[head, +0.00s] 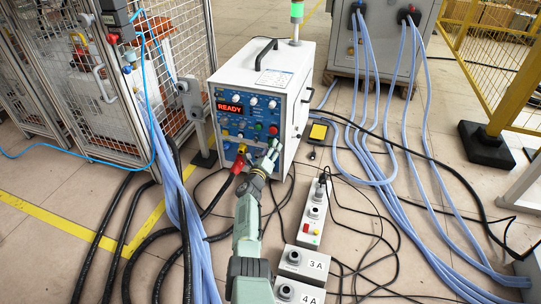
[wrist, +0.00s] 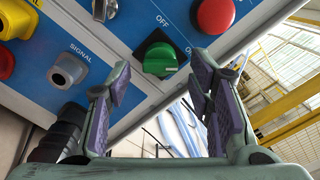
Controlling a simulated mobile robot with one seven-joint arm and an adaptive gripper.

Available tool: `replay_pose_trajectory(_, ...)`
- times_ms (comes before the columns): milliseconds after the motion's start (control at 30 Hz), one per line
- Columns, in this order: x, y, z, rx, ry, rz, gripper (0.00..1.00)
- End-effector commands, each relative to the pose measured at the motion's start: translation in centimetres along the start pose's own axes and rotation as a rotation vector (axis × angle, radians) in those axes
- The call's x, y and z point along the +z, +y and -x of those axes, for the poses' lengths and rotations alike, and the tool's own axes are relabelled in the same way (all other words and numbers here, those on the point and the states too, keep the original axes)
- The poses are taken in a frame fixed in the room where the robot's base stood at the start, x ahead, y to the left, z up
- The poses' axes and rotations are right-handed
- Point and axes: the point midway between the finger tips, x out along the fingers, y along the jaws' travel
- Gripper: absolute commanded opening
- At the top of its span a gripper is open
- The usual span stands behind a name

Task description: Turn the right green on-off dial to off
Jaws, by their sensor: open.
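The green on-off dial (wrist: 160,58) sits on a black square base on the blue panel in the wrist view. The word OFF is printed above it, and a partly cut-off label is to its right. The dial's exact pointing is hard to tell. My gripper (wrist: 160,78) is open, with one purple-padded finger on each side below the dial; it appears empty and apart from the dial.
A red button (wrist: 214,14) is close to the upper right of the dial. A grey SIGNAL connector (wrist: 68,69) and a yellow one (wrist: 6,62) are to the left.

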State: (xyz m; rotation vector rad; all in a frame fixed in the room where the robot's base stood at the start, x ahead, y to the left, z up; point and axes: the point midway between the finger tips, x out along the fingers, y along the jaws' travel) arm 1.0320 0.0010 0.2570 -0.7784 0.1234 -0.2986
Motion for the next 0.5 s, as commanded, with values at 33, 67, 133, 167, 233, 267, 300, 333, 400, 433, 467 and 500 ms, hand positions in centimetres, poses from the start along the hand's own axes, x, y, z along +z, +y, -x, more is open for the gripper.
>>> replay_pose_trajectory(33,-0.11,0.13,-0.27,0.000,0.000,0.000,0.48)
replay_pose_trajectory(67,-0.07,0.10,-0.37,0.000,-0.001,0.001,0.48)
replay_pose_trajectory(133,0.03,0.03,-0.52,0.001,-0.001,0.001,0.48)
replay_pose_trajectory(167,0.06,0.01,-0.55,0.001,-0.001,0.001,0.48)
replay_pose_trajectory(233,0.10,-0.03,-0.57,0.001,-0.001,0.001,0.48)
replay_pose_trajectory(267,0.10,-0.04,-0.56,0.001,-0.001,0.001,0.48)
replay_pose_trajectory(300,0.10,-0.04,-0.56,0.001,-0.001,0.001,0.48)
replay_pose_trajectory(333,0.10,-0.04,-0.55,0.001,-0.001,0.001,0.48)
replay_pose_trajectory(400,0.09,-0.04,-0.54,0.001,-0.001,0.001,0.47)
replay_pose_trajectory(433,0.08,-0.04,-0.54,0.001,-0.001,0.001,0.45)
replay_pose_trajectory(467,0.08,-0.03,-0.54,0.001,-0.001,0.001,0.42)
replay_pose_trajectory(500,0.08,-0.03,-0.54,0.001,-0.001,0.001,0.40)
